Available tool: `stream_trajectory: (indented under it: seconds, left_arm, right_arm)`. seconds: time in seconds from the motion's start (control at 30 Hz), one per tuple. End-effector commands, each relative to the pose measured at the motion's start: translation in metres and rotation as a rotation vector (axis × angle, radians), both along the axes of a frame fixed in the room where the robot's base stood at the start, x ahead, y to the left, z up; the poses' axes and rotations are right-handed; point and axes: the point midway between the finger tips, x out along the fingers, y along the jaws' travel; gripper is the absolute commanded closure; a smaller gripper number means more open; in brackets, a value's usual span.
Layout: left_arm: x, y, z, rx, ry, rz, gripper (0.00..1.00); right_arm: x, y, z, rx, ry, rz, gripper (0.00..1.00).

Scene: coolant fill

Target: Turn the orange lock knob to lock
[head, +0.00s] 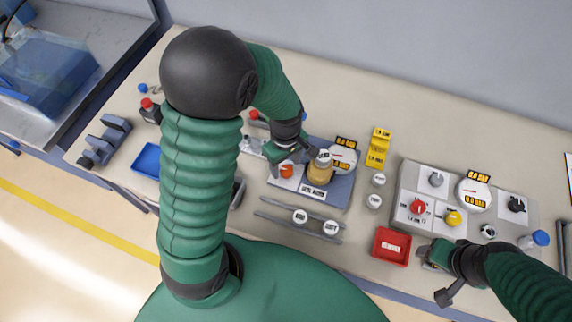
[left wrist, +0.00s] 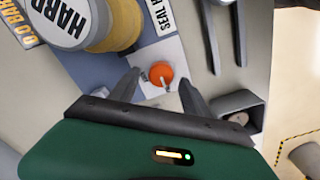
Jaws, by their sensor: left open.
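The orange lock knob (head: 287,171) sits on a light plate of the seal tester, left of its tan cylinder (head: 320,172). In the left wrist view the knob (left wrist: 161,73) is round and orange, with a pale mark at its lower edge. My left gripper (left wrist: 158,84) is open, with one finger to each side of the knob. I cannot tell whether either finger touches it. In the head view my left gripper (head: 280,157) is over the knob and partly hides it. My right gripper (head: 436,268) is at the lower right, away from the knob; its jaws are unclear.
Two grey rails (head: 285,220) lie in front of the tester. A red tray (head: 391,247), a grey control panel (head: 408,190) and a yellow block (head: 379,147) stand to the right.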

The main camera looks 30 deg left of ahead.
Motion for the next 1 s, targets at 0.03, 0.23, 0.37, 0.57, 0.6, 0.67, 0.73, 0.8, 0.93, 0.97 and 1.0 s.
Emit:
stream_trajectory:
  seconds: [0.03, 0.23, 0.37, 0.57, 0.6, 0.67, 0.73, 0.8, 0.93, 0.97, 1.0]
  left_arm:
    - [-0.0005, -0.0001, -0.0049, 0.000, 0.001, 0.000, 0.44]
    - [0.0008, -0.0013, -0.0089, 0.001, 0.000, -0.001, 0.44]
    - [0.0010, -0.0005, -0.0091, 0.000, 0.000, -0.001, 0.47]
    - [0.0008, -0.0001, -0.0087, 0.000, -0.001, -0.001, 0.73]
    - [0.0009, -0.0001, -0.0087, 0.000, -0.001, -0.001, 0.78]
    - [0.0012, 0.0000, -0.0086, 0.000, -0.002, -0.001, 0.86]
    - [0.0015, 0.0003, -0.0085, 0.000, -0.002, 0.000, 0.95]
    - [0.0016, 0.0006, -0.0085, 0.001, -0.003, 0.000, 1.00]
    - [0.0020, 0.0011, -0.0083, 0.002, -0.003, -0.002, 1.00]
    - [0.0021, 0.0012, -0.0081, 0.002, -0.003, -0.004, 1.00]
    - [0.0021, 0.0012, -0.0080, 0.002, -0.004, -0.009, 1.00]
  right_arm:
    - [-0.0001, 0.0000, -0.0004, 0.000, 0.000, 0.000, 0.37]
    - [-0.0001, -0.0001, -0.0004, 0.000, 0.000, 0.000, 0.37]
    - [-0.0001, -0.0001, -0.0004, 0.000, 0.000, 0.000, 0.37]
    - [-0.0001, -0.0001, -0.0004, 0.000, 0.000, 0.000, 0.37]
    - [-0.0001, -0.0001, -0.0004, 0.000, 0.000, 0.000, 0.37]
    - [-0.0001, -0.0001, -0.0004, 0.000, 0.000, 0.000, 0.37]
    - [-0.0001, -0.0001, -0.0004, 0.000, 0.000, 0.000, 0.37]
    - [-0.0001, -0.0001, -0.0004, 0.000, 0.000, 0.000, 0.37]
    - [-0.0001, -0.0001, -0.0002, 0.000, 0.000, 0.000, 0.37]
    - [-0.0001, -0.0001, 0.0000, 0.000, 0.000, 0.000, 0.37]
    - [-0.0001, -0.0001, 0.0003, 0.000, 0.000, 0.000, 0.37]
